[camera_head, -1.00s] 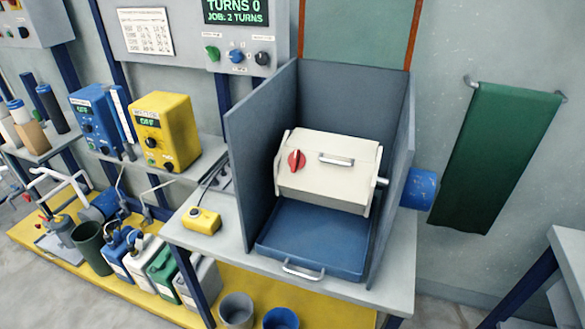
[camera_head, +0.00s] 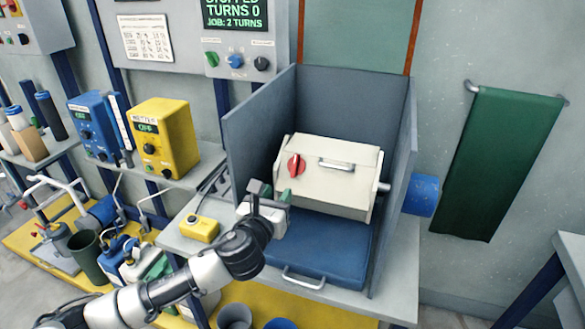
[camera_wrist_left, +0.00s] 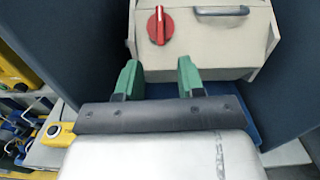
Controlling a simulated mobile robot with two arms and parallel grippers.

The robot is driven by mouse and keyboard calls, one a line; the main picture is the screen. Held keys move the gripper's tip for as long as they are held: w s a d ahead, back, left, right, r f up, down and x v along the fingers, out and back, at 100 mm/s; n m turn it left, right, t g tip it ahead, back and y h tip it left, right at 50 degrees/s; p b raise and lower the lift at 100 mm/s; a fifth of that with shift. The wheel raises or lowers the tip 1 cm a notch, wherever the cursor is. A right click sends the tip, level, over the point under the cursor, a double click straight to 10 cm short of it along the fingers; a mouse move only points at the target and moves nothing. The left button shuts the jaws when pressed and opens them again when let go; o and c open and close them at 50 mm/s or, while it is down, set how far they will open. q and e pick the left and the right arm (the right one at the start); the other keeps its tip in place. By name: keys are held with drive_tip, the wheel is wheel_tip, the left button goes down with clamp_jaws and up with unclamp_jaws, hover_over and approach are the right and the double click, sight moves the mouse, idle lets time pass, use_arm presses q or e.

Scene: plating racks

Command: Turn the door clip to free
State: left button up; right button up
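The door clip is a red knob (camera_head: 296,166) on the left part of the front of a cream box (camera_head: 340,182). It also shows in the left wrist view, as a red handle (camera_wrist_left: 160,26) pointing close to upright. A metal bar handle (camera_head: 337,164) sits to its right. My left gripper (camera_head: 269,191) is in front of the box, below and left of the knob. In the left wrist view its two green fingers (camera_wrist_left: 156,79) are apart with nothing between them, and the knob lies beyond them. My right gripper is in neither view.
Grey panels (camera_head: 257,128) stand left, right and behind the box. A blue tray (camera_head: 320,248) with a handle lies below it. A yellow control box (camera_head: 200,228) sits on the bench to the left. A green cloth (camera_head: 500,160) hangs on the right wall.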

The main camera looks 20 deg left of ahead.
sight(294, 166)
use_arm(q)
drive_tip(key=shift+m, duration=0.3)
drive_tip(key=w, duration=1.1)
drive_tip(key=shift+d+r+p, duration=0.15)
drive_tip(key=shift+d+p, duration=0.05)
drive_tip(key=shift+p, duration=0.2)
clamp_jaws()
